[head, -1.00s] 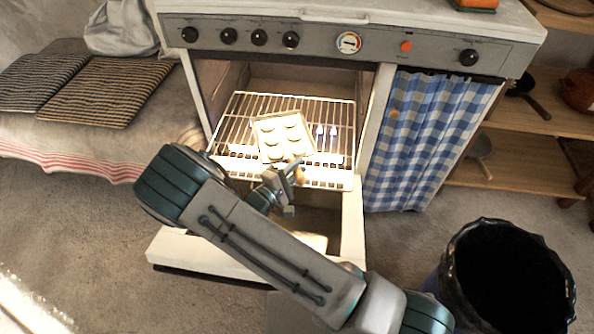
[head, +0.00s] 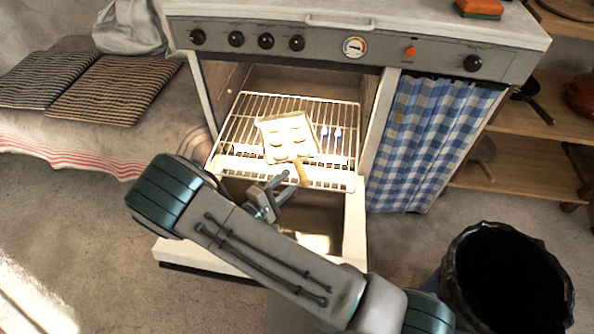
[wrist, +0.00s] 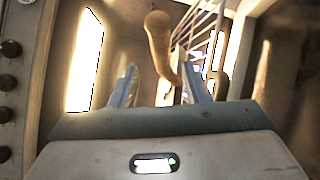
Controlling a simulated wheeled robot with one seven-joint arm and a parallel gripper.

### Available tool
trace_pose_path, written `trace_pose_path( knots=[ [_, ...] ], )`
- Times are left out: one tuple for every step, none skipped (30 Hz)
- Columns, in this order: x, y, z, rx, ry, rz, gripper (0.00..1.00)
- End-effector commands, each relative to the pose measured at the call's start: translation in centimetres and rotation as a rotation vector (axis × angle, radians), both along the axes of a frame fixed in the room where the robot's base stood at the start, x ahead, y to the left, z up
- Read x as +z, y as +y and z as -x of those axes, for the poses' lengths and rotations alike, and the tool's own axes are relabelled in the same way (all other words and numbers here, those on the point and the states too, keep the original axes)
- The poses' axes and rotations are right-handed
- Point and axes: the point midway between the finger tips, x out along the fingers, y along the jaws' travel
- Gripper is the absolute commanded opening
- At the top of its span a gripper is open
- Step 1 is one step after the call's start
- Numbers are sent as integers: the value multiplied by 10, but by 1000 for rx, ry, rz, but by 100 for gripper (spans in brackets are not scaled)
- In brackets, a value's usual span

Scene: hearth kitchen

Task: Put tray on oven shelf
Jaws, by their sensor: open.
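The tray (head: 264,143), a small pale square one with several pale pieces on it, rests on the wire oven shelf (head: 240,118) inside the open oven. Its wooden handle (head: 302,174) sticks out over the shelf's front edge. My gripper (head: 284,186) is open and empty just in front of the shelf, below and left of the handle, apart from it. In the wrist view the handle (wrist: 160,42) shows beyond and between the open fingers (wrist: 158,88). Most of the tray is out of that view.
The lowered oven door (head: 215,262) lies below my arm. A blue checked curtain (head: 430,140) hangs right of the oven. A black-lined bin (head: 505,280) stands at the lower right. A bench with striped mats (head: 110,88) is at the left.

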Motion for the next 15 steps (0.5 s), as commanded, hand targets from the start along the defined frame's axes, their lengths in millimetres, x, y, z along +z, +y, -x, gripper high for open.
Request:
trace_pose_path(
  knots=[
    [2, 7, 8, 3, 1, -1, 43],
    [2, 11, 13, 2, 1, 0, 43],
    [2, 15, 18, 1, 1, -1, 43],
    [2, 18, 22, 1, 0, 0, 43],
    [1, 21, 26, 2, 0, -1, 43],
    [1, 24, 30, 1, 0, -1, 43],
    [1, 26, 32, 0, -1, -1, 43],
    [1, 28, 35, 0, 0, 0, 43],
    [0, 29, 37, 0, 0, 0, 43],
    [0, 30, 39, -1, 0, 1, 43],
    [0, 31, 40, -1, 0, 1, 43],
    [0, 32, 41, -1, 0, 1, 43],
    [0, 32, 41, -1, 0, 1, 43],
    [0, 32, 41, -2, 0, 1, 43],
    [0, 32, 41, -2, 0, 1, 43]
  ],
)
